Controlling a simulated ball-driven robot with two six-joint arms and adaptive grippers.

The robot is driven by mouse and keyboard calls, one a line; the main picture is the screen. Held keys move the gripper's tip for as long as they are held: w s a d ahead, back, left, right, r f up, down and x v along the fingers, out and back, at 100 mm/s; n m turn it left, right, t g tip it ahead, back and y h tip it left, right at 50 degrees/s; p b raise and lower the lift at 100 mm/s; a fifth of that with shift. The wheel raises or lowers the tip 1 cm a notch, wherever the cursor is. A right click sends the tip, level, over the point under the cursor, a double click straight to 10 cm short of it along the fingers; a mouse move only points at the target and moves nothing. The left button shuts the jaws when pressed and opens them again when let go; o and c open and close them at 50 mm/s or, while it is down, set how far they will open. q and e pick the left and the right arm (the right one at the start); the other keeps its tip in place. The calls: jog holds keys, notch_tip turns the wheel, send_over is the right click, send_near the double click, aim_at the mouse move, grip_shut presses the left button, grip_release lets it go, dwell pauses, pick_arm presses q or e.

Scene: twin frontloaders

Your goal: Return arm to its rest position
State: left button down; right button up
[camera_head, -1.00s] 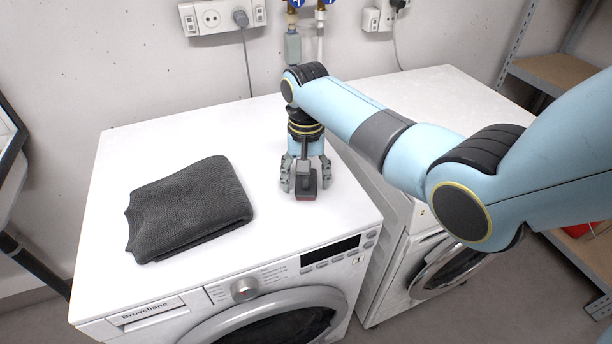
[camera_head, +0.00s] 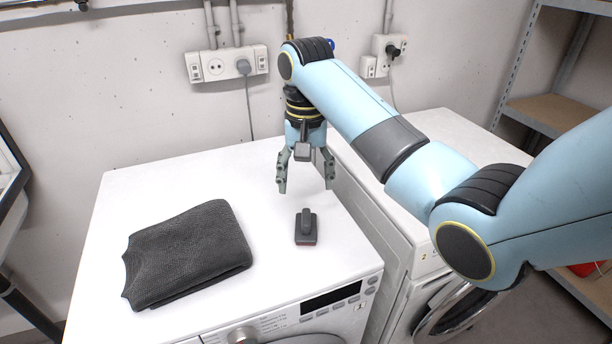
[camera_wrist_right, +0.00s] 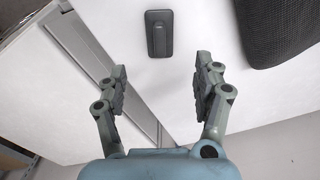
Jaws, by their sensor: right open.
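My right gripper (camera_head: 306,184) is open and empty above the white top of the left washing machine (camera_head: 120,200). A small dark grey handled tool with a reddish lower edge (camera_head: 306,228) stands on that top, in front of the gripper and apart from it. In the right wrist view the open fingers (camera_wrist_right: 162,88) show with the same tool (camera_wrist_right: 159,34) beyond them, clear of both. My left gripper is not in view.
A folded dark grey knitted garment (camera_head: 188,252) lies on the left of the machine top. A second washing machine (camera_head: 440,130) stands to the right, under my right arm. Wall sockets (camera_head: 226,64) with cables are behind. A metal shelf rack (camera_head: 540,110) stands at the right.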

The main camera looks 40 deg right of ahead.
jog(key=shift+r, duration=0.2)
dwell(0.4)
jog(key=s+a+f+n+t, duration=0.1)
jog(key=s+f+n, duration=0.1)
jog(key=s, duration=0.5)
jog(key=s+a+f+n+t, duration=0.1)
jog(key=s+f+n, duration=0.1)
jog(key=s, duration=0.5)
jog(key=s+a+r+n+t+h, duration=0.15)
jog(key=s+r+n, duration=0.25)
jog(key=s, duration=0.8)
notch_tip(320, 180, down, 35)
jog(key=s+d+g+b, duration=0.1)
jog(key=s+d+b, duration=0.2)
jog(key=b, duration=0.5)
jog(key=s+f+g+b, duration=0.1)
jog(key=s+f+b, duration=0.4)
jog(key=s+f, duration=1.2)
notch_tip(320, 180, down, 4)
jog(key=shift+s+d+r+y+b, duration=0.1)
jog(key=shift+s+d+y+b, duration=0.25)
jog(key=shift+d+b, duration=0.1)
